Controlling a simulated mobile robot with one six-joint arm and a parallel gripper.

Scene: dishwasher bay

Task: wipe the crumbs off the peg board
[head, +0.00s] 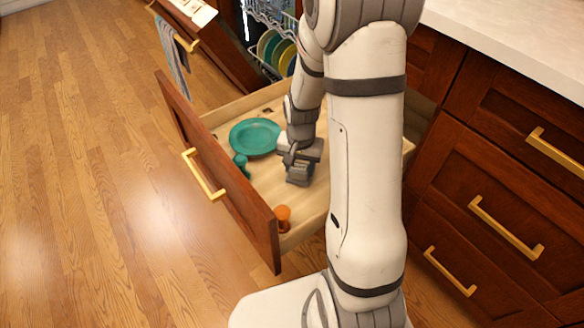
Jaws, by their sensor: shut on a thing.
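The peg board (262,190) is the pale wooden floor of a pulled-out drawer. A teal plate (254,137) lies on it towards the back left. A teal peg (241,164) stands at the plate's near edge, and an orange peg (283,215) stands near the front corner. A few small dark specks, perhaps crumbs, show near the back edge. My gripper (299,174) points down low over the board, right of the plate. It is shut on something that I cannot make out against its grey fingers. My arm hides the board's right part.
The drawer's red-brown front (222,180) with a brass handle (203,175) rises at the left. Behind it is an open dishwasher with coloured plates (275,50) in its rack. A grey towel (173,55) hangs nearby. Closed cabinets (500,190) stand at the right. The left floor is clear.

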